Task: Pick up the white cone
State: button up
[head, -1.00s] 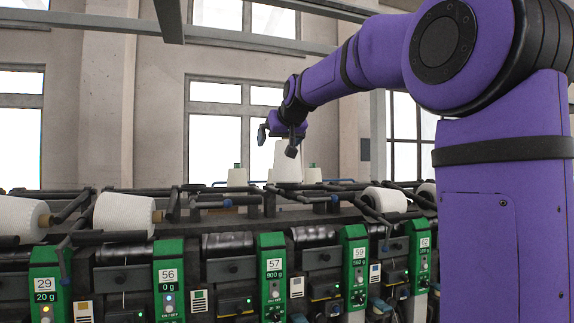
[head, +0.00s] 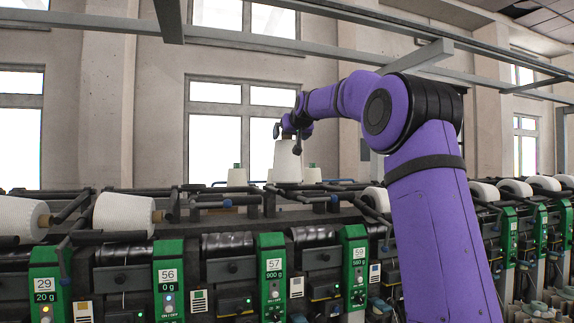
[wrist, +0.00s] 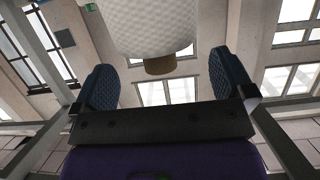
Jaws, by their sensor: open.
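The white cone (head: 287,162) stands upright on top of the machine, narrower end up, in the middle of the head view. My gripper (head: 288,133) is at the top of this cone, reaching in from the right. In the wrist view the cone (wrist: 150,25) fills the top middle, with its brown core end (wrist: 160,65) towards me. The dark fingers of my gripper (wrist: 163,62) are spread wide on either side of that core end, open and empty. I cannot tell whether either finger touches the cone.
Smaller white cones (head: 237,177) stand behind it, one (head: 312,175) close on the right. Other cones lie on their sides in the winder, such as one at left (head: 122,215). Dark bars (head: 330,199) run along the machine top. Green numbered panels (head: 271,275) line the front.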

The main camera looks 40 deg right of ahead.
aim_at(287, 139)
jog(key=x, duration=0.5)
jog(key=shift+d+r, duration=0.15)
jog(key=c, duration=0.8)
